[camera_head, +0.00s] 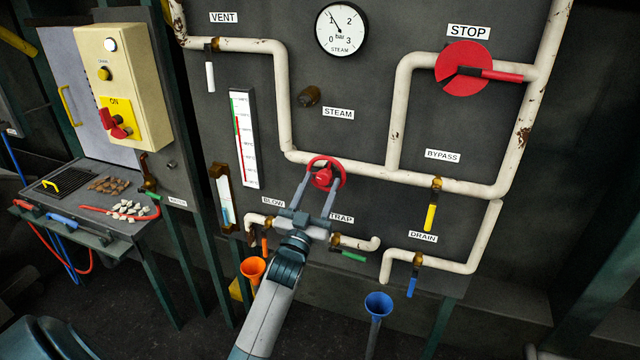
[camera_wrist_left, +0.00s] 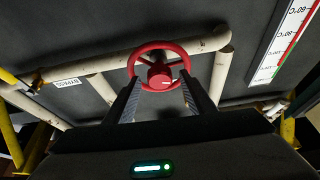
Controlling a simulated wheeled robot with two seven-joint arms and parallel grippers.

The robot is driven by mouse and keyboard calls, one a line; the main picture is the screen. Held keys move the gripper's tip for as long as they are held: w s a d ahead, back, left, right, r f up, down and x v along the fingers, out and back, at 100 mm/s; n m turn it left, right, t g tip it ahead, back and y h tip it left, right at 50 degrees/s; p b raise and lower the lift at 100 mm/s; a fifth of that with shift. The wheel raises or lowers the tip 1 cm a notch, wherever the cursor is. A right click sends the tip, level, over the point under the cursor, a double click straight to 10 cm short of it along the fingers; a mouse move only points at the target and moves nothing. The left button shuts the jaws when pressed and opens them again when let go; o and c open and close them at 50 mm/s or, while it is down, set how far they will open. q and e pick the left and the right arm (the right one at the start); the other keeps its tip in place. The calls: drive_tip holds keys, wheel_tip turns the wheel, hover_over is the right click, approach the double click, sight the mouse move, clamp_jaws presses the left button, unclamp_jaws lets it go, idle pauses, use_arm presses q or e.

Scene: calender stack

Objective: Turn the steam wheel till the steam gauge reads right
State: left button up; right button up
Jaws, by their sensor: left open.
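The red steam wheel (camera_head: 323,159) sits on the white pipe below the STEAM label, and it also shows in the left wrist view (camera_wrist_left: 160,46). My left gripper (camera_head: 318,187) is open, its two fingers reaching up toward the wheel's lower part. In the left wrist view the fingertips (camera_wrist_left: 160,90) are on either side of the wheel's hub, close to the rim; I cannot tell whether they touch it. The round white steam gauge (camera_head: 341,29) has a 0 to 3 bar scale. Its dark needle points up and left, near the 1. My right gripper is not in view.
A red STOP disc (camera_head: 463,68) is at upper right. The yellow bypass handle (camera_head: 431,212) and blue drain handle (camera_head: 411,287) hang right of the wheel. The green trap handle (camera_head: 353,256) is near my left gripper. An orange funnel (camera_head: 253,268) and blue funnel (camera_head: 378,304) stand below.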

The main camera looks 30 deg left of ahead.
use_arm(q)
drive_tip(key=c, duration=1.1)
drive_tip(key=shift+o, duration=0.3)
drive_tip(key=shift+a+m+h, duration=0.1)
drive_tip(key=shift+m+h, duration=0.45)
drive_tip(key=shift+m, duration=0.75)
drive_tip(key=shift+m+h, duration=0.55)
drive_tip(key=shift+m, duration=0.75)
drive_tip(key=o, duration=1)
drive_tip(key=shift+o, duration=0.2)
